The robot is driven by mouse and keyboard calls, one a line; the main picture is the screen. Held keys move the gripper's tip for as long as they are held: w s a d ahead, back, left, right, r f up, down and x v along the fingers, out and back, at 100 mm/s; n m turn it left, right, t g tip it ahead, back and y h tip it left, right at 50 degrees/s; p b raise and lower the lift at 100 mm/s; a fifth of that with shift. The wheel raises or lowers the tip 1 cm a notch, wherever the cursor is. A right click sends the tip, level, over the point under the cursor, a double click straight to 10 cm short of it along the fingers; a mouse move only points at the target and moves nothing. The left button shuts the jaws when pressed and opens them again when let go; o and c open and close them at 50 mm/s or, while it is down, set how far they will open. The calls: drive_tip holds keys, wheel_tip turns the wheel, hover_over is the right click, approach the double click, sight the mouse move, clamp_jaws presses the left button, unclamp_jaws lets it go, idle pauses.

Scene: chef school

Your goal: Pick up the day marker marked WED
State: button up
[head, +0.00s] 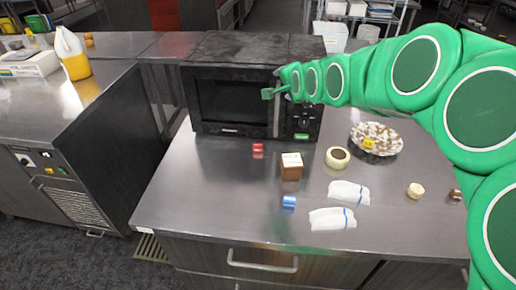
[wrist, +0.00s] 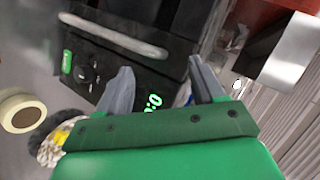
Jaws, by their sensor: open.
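No lettering reading WED is legible. Small coloured blocks that may be day markers show in the head view. A red block (head: 258,150) stands in front of the microwave, a blue block (head: 289,202) lies nearer the front edge, and a yellow block (head: 369,143) is at the patterned plate (head: 388,150). My gripper (head: 272,93) is raised in front of the microwave's upper right side, well above the counter. In the wrist view my gripper (wrist: 162,80) has its two grey fingers apart, with nothing seen between them but the microwave behind.
The black microwave (head: 232,100) stands at the counter's back. A brown box with a white top (head: 291,170), a tape roll (head: 338,157), two white packets (head: 348,192) and a pale piece (head: 414,190) sit on the counter (head: 200,200). Its left front is clear.

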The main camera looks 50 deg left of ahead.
drive_tip(key=s+a+f+m+g+y, duration=0.1)
drive_tip(key=s+a+f+g, duration=0.2)
drive_tip(key=s, duration=0.6)
drive_tip(key=s+a+f+m+g, duration=0.1)
drive_tip(key=s+a+f, duration=0.1)
drive_tip(key=s+f, duration=0.5)
drive_tip(key=s+a+f+m+g+y, duration=0.1)
drive_tip(key=s+a+f+g, duration=0.15)
drive_tip(key=s, duration=0.85)
drive_tip(key=m+t+h, duration=0.3)
drive_tip(key=m+t, duration=0.7)
drive_tip(key=m, duration=1.2)
approach(258, 145)
drive_tip(key=x, duration=0.3)
drive_tip(key=shift+w, duration=0.1)
drive_tip(key=shift+w+f+m, duration=0.1)
drive_tip(key=shift+w+m, duration=0.05)
drive_tip(key=shift+m, duration=0.15)
drive_tip(key=shift+x, duration=3.25)
drive_tip(key=shift+w+a+f, duration=0.15)
drive_tip(key=shift+a+f, duration=0.05)
drive_tip(key=shift+a, duration=0.3)
drive_tip(key=shift+c, duration=0.5)
